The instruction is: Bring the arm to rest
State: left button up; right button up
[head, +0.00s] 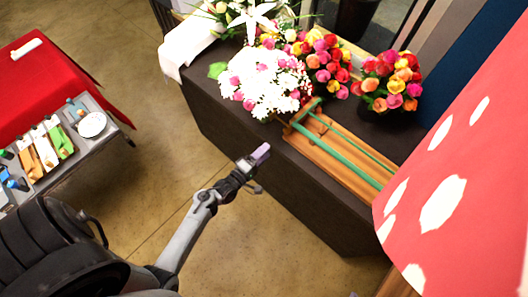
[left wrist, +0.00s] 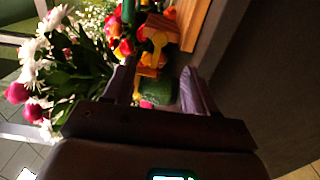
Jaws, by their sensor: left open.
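My left gripper (head: 262,156) is in front of the dark table (head: 222,112), near its front edge, apart from the flowers. In the left wrist view its two fingers (left wrist: 160,88) are spread with nothing visible between them. Flowers and a yellow-orange wooden piece (left wrist: 154,40) show beyond the fingers. My right gripper is not in view.
A white and pink bouquet (head: 262,82), tulip bunches (head: 390,84) and a wooden tray (head: 335,158) with green stems stand on the table. A red-covered table (head: 40,75) and a grey tool bench (head: 95,160) are at left. A red spotted surface (head: 470,150) fills the right. Floor between is clear.

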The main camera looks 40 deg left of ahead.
pick_arm(q)
jog(key=s+d+r+m+g+h, duration=0.1)
jog(key=s+d+r+m+g, duration=0.65)
jog(key=s+m, duration=0.4)
jog(key=s+a+r+m+g+y, duration=0.1)
jog(key=s+r+m+g+y, duration=0.15)
jog(key=s+m+g, duration=0.45)
notch_tip(320, 180, up, 15)
jog(key=s+m+p, duration=0.1)
jog(key=p, duration=1.4)
jog(key=shift+s+a+r+h, duration=0.15)
jog(key=shift+s+a+h, duration=0.1)
jog(key=shift+a+h, duration=0.1)
